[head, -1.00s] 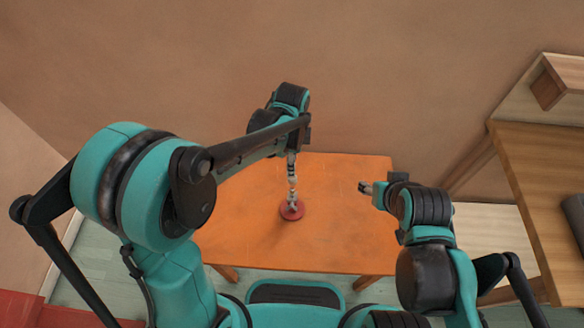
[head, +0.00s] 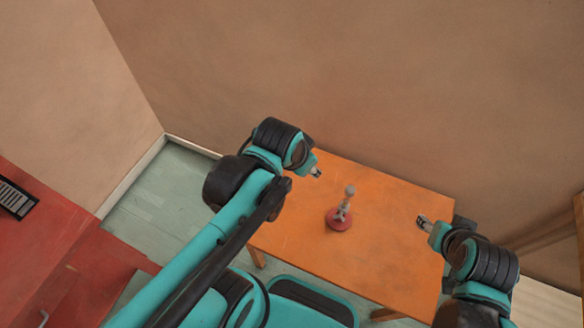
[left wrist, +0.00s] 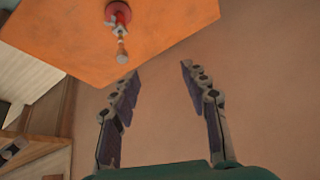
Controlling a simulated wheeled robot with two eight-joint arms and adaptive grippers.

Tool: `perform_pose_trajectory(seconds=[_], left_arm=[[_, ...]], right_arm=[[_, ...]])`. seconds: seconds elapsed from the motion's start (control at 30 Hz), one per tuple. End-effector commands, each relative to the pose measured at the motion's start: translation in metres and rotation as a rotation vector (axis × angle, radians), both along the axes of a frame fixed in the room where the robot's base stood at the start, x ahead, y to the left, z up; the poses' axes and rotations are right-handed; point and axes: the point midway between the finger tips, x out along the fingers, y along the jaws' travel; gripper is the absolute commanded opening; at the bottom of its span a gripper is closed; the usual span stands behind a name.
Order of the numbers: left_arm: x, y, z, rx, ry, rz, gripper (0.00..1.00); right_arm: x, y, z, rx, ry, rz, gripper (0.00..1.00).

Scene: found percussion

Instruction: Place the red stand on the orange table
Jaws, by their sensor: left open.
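The red stand (head: 339,220) has a round red base and a pale upright post. It stands upright on the orange table (head: 300,245), near the middle of its top. It also shows in the left wrist view (left wrist: 119,14) near the upper edge, with the orange table (left wrist: 175,20) around it. My left gripper (head: 317,172) is up and to the left of the stand, apart from it, over the table's far left part. In the left wrist view my left gripper (left wrist: 160,72) is open with nothing between the fingers. My right gripper (head: 422,220) is right of the stand and looks empty.
A red cabinet or counter (head: 60,240) stands at the left with a black slotted item (head: 15,198) on it. The brown wall (head: 380,80) is close behind the table. Green floor (head: 165,195) is free between counter and table. A wooden piece (left wrist: 45,150) shows lower left in the wrist view.

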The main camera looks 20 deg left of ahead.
Motion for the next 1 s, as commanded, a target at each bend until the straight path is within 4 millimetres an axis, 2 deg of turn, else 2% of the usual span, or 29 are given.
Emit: perform_pose_trajectory(seconds=[0.1, 0.3, 0.6, 0.67, 0.87, 1.0], left_arm=[[-0.019, 0.015, -0.001, -0.079, -0.071, 0.171, 0.45], [-0.029, 0.024, -0.003, -0.149, -0.128, 0.300, 0.45], [-0.029, 0.024, -0.004, -0.153, -0.131, 0.308, 0.45], [-0.029, 0.024, -0.009, -0.153, -0.131, 0.308, 0.45], [-0.029, 0.024, -0.041, -0.152, -0.130, 0.307, 0.45], [-0.029, 0.024, -0.042, -0.152, -0.130, 0.307, 0.45]], right_arm=[[0.000, 0.000, 0.000, 0.000, 0.000, 0.000, 0.49], [0.000, 0.000, 0.000, 0.000, 0.000, 0.000, 0.49], [0.000, 0.000, -0.001, 0.000, 0.000, 0.000, 0.49], [0.000, 0.000, -0.006, 0.000, 0.000, 0.000, 0.49], [0.000, 0.000, -0.038, 0.000, 0.000, 0.000, 0.49], [0.000, 0.000, -0.039, 0.000, 0.000, 0.000, 0.49]])
